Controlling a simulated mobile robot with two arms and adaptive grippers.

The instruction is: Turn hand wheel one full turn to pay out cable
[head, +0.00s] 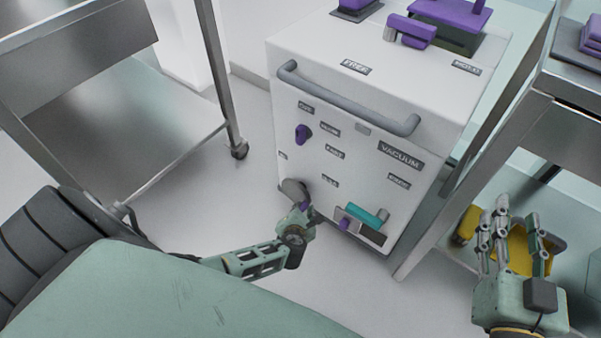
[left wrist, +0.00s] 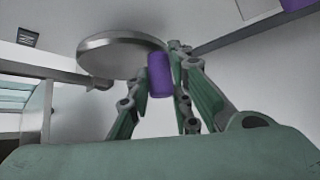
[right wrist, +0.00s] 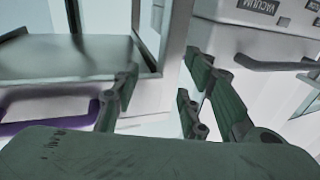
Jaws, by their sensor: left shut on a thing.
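The hand wheel (head: 292,189) is a grey disc low on the front of the white cabinet (head: 290,115). It also shows in the left wrist view (left wrist: 122,55), with a purple crank handle (left wrist: 160,76) at its rim. My left gripper (head: 303,212) is at the wheel, shut on the purple handle; its fingers stand on both sides of the handle in the left wrist view. In the head view the gripper partly hides the handle. My right gripper (head: 515,225) is open at the lower right, away from the cabinet, with nothing between its fingers.
The cabinet front also carries a grey bar handle (head: 345,100), a purple knob (head: 302,133) and a teal handle (head: 366,215) right of the wheel. Steel carts stand at left (head: 130,125) and right (head: 570,110). A yellow object (head: 468,225) lies behind my right gripper.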

